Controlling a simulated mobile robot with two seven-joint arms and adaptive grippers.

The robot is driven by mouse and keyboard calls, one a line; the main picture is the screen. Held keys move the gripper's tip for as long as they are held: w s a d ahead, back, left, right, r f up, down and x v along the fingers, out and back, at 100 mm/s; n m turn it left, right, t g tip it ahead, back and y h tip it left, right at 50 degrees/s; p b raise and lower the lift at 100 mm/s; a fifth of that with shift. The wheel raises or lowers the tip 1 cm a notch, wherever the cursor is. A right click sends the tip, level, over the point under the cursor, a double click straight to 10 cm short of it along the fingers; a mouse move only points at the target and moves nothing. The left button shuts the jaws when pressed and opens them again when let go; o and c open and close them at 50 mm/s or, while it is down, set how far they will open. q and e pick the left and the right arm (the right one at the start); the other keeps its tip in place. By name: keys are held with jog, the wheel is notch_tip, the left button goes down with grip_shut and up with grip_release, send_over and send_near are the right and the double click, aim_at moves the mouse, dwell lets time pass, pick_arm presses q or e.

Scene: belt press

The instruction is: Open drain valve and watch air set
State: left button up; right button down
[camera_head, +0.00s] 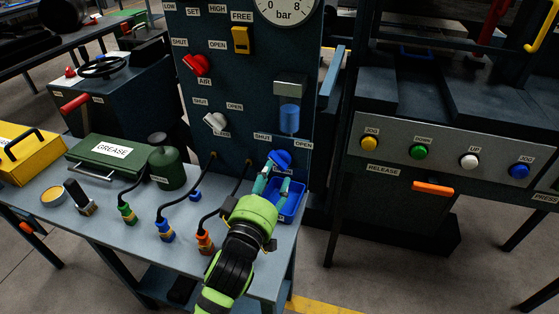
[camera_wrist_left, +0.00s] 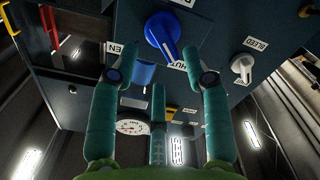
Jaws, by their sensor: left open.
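The blue drain valve knob (camera_head: 282,156) sits low on the dark panel under SHUT and OPEN labels. In the left wrist view, the knob (camera_wrist_left: 160,33) has its handle pointing towards the SHUT label. My left gripper (camera_head: 276,182) is open just in front of the knob. In the left wrist view its fingers (camera_wrist_left: 160,62) stand apart, with the knob's handle beyond and between their tips; contact cannot be told. The air set is a grey block (camera_head: 290,87) with a blue bowl (camera_head: 289,118), above the valve. My right gripper is out of view.
A blue tray (camera_head: 294,201) lies below the valve. Red (camera_head: 197,63), white (camera_head: 215,122) and yellow (camera_head: 240,40) controls share the panel. Hoses with coloured couplings (camera_head: 165,231), a green grease box (camera_head: 103,153) and a green can (camera_head: 166,168) stand on the bench to the left.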

aim_at(278, 165)
pick_arm(q)
jog(key=x, duration=0.4)
jog(key=shift+w+d, duration=0.1)
jog(key=shift+w, duration=0.2)
jog(key=shift+w+f, duration=0.1)
jog(key=shift+w, duration=0.1)
grip_shut()
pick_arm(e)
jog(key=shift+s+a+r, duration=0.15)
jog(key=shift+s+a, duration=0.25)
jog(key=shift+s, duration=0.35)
